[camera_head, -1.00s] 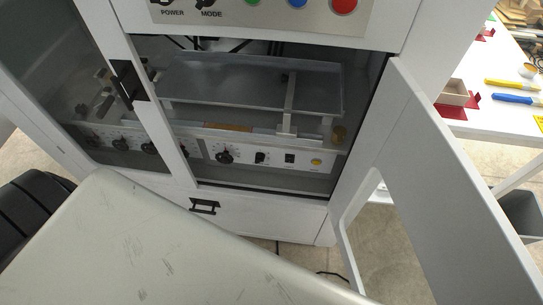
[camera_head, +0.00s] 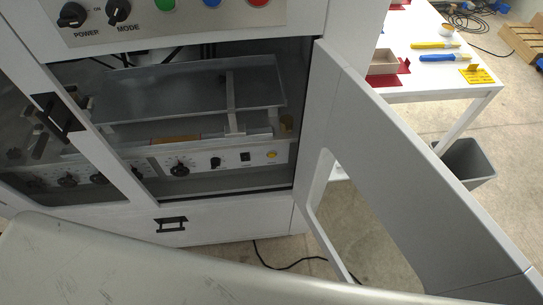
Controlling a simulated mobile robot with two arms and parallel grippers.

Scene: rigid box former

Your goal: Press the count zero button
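A control panel (camera_head: 206,163) sits low inside the white machine, behind the open doorway. On it are a large black dial (camera_head: 180,169), a smaller black knob (camera_head: 216,162), a small black switch (camera_head: 245,157) and a round yellow button (camera_head: 271,155) at the right end. The labels are too small to read, so I cannot tell which control is the count zero button. Neither of my grippers is in view.
The white door (camera_head: 375,150) stands open to the right. A metal tray (camera_head: 180,92) lies above the panel. Upper controls include a green button (camera_head: 165,4), a blue button (camera_head: 211,2) and a red button (camera_head: 258,1). A white table (camera_head: 415,84) and grey bin (camera_head: 468,160) stand at right.

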